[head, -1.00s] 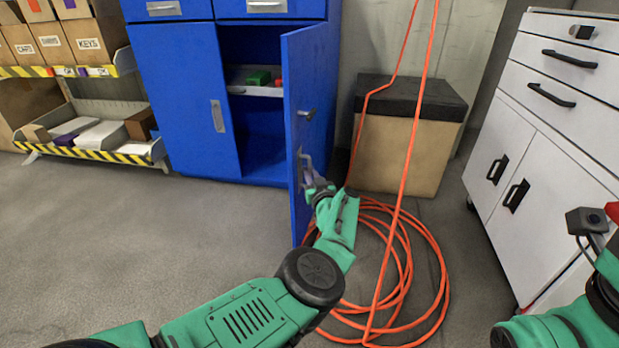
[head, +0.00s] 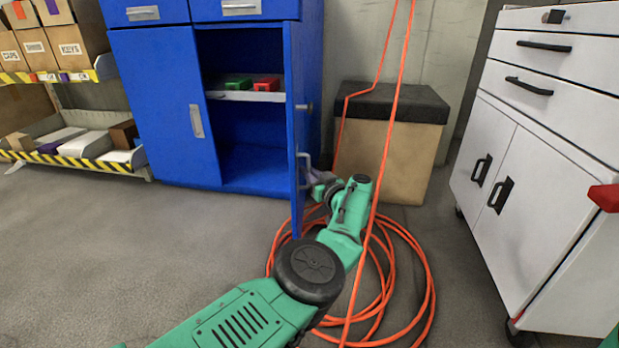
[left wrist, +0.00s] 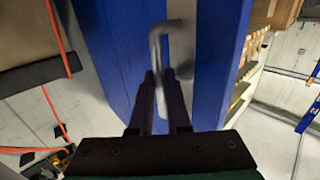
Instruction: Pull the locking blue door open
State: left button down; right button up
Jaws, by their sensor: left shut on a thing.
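The blue cabinet door (head: 296,130) stands swung open, seen nearly edge-on in the head view. It fills the middle of the left wrist view (left wrist: 116,50). Its grey bar handle (head: 304,172) faces right, and the handle also shows in the left wrist view (left wrist: 172,28). My left gripper (head: 311,179) is at the handle, its two dark fingers (left wrist: 160,80) shut on the bar. A small lock or latch (head: 305,106) sits higher on the door. Inside the cabinet, green and red boxes (head: 238,83) stand on a shelf. My right gripper is out of the head view.
An orange hose (head: 430,300) hangs down and lies coiled on the floor under my left arm. A box with a black top (head: 385,160) stands right of the door. A white drawer cabinet (head: 540,130) is at the right. The floor in front of the left cabinet door (head: 160,110) is clear.

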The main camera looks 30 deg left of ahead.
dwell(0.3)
pick_arm(q)
jog(key=c, duration=0.9)
grip_release()
